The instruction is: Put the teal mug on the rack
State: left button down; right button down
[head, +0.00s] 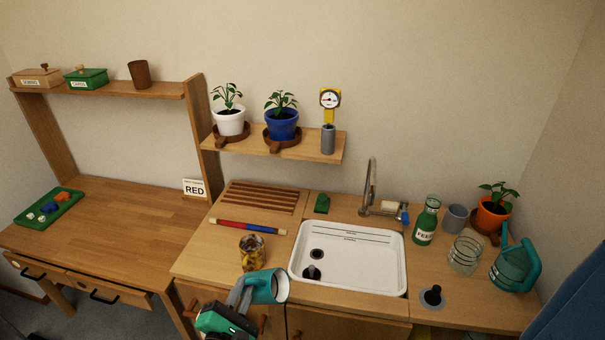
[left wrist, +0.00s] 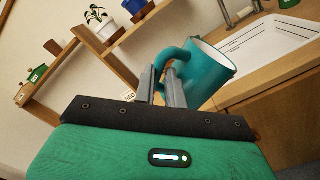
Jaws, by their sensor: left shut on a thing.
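The teal mug (head: 268,286) is held near the counter's front edge, left of the sink. My left gripper (head: 243,293) is shut on its handle. In the left wrist view the mug (left wrist: 207,72) is tilted, its handle between the two fingers of my gripper (left wrist: 164,84). The rack (head: 258,197), a board with dark wooden slats, lies at the back left of the sink counter. Its top is bare. The mug is in front of the rack and to its right. My right gripper is not in view.
A red and blue rod (head: 248,227) lies in front of the rack. The white sink (head: 347,258) is to the right. The wall shelf (head: 310,146) with potted plants hangs above and behind the rack.

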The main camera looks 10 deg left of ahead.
aim_at(276, 199)
jog(key=i+j, duration=0.25)
jog(key=j, duration=0.15)
jog(key=i+j, duration=0.25)
jog(key=j, duration=0.15)
jog(key=i+j, duration=0.25)
jog(key=j, duration=0.15)
jog(key=i+j, duration=0.25)
jog(key=j, duration=0.15)
